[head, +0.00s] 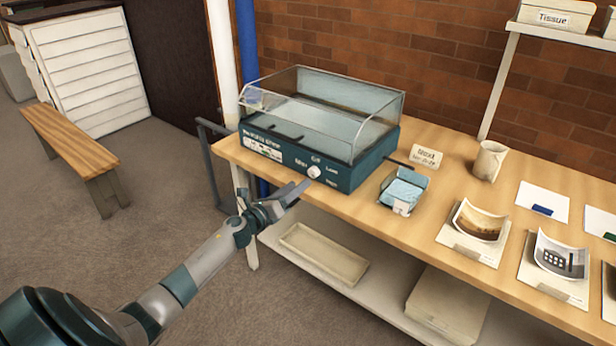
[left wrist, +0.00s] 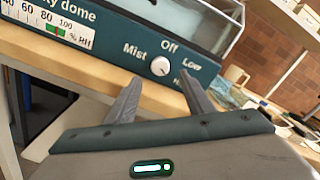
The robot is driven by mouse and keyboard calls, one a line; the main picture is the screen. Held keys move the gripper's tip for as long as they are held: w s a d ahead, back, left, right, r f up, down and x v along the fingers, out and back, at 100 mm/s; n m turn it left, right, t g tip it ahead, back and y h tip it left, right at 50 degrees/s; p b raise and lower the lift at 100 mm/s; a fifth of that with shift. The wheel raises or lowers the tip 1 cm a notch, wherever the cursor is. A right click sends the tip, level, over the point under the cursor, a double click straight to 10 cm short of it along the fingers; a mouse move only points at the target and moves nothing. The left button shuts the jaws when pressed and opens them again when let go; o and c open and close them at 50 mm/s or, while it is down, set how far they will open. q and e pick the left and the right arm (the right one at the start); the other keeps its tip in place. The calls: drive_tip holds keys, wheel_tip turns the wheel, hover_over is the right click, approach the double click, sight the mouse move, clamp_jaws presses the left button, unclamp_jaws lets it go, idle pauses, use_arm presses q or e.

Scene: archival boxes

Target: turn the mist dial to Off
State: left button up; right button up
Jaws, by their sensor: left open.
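The mist dial (head: 314,172) is a small round white knob on the teal front panel of a clear-lidded humidity dome (head: 362,172). In the left wrist view the dial (left wrist: 160,66) has "Mist" to its left, "Off" above, "Low" to its upper right and a partly hidden label below right. I cannot tell for certain which label its pointer faces. My left gripper (head: 299,187) is just in front of the panel, at the dial's lower left in the head view. Its two fingers (left wrist: 160,84) are apart, with the dial beyond the gap between them. My right gripper is out of view.
The dome stands on a wooden table (head: 395,234). To its right are a blue-filled tray (head: 403,190), a small sign (head: 426,158), a mug (head: 489,160) and curled photographs (head: 480,222). A lower shelf holds a shallow tray (head: 322,254). A bench (head: 70,142) stands left.

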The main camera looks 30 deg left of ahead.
sight(312, 175)
use_arm(q)
drive_tip(key=w, duration=0.5)
drive_tip(key=shift+d, duration=0.2)
drive_tip(key=shift+w+d, duration=0.1)
drive_tip(key=shift+w, duration=0.65)
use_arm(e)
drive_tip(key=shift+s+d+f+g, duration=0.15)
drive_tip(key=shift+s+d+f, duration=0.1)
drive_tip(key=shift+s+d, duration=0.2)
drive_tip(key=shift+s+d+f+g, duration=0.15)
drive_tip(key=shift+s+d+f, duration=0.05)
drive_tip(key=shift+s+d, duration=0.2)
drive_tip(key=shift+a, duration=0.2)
use_arm(q)
drive_tip(key=c, duration=1)
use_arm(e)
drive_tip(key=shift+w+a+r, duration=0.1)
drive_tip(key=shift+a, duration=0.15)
